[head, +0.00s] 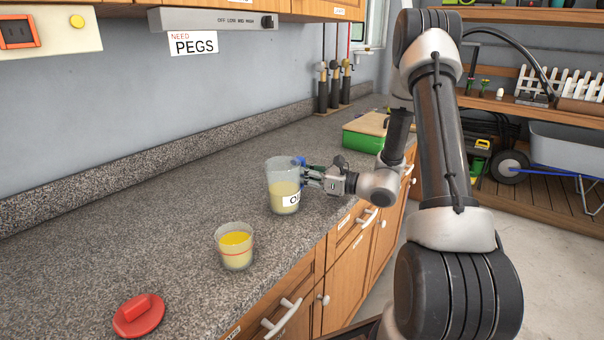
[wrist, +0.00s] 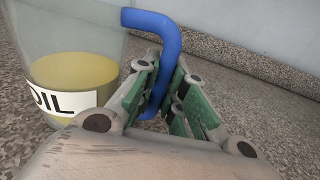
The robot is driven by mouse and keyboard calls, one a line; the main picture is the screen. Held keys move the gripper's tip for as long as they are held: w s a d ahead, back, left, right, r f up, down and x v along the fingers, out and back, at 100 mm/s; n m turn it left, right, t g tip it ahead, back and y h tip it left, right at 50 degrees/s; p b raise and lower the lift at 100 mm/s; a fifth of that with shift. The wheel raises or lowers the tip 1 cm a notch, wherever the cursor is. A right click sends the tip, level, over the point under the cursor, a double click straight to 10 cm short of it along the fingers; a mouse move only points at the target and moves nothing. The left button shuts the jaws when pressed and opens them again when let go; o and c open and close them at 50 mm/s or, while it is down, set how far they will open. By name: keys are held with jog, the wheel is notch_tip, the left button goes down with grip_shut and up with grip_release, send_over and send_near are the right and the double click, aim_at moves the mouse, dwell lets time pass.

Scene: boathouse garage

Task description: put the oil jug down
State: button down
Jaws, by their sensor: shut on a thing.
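The oil jug (head: 284,181) is clear with a white label and yellow oil in its lower part. It is upright on or just above the speckled counter in the head view; I cannot tell if its base touches. In the wrist view the jug (wrist: 75,78) fills the left side, with its blue handle (wrist: 166,45) to the right. My gripper (head: 307,177) comes from the right and is shut on the blue handle. In the wrist view its green-padded fingers (wrist: 165,105) close around the handle's lower part.
A clear cup (head: 235,247) with yellow liquid and a red line stands nearer on the counter (head: 130,225). A red lid (head: 138,315) lies at the front left. A green box (head: 364,139) stands farther back. Counter left of the jug is clear.

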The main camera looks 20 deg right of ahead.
jog(key=shift+f, duration=0.15)
jog(key=c, duration=1.4)
grip_release()
jog(key=c, duration=0.4)
jog(key=shift+d, duration=0.1)
jog(key=shift+v, duration=7.4)
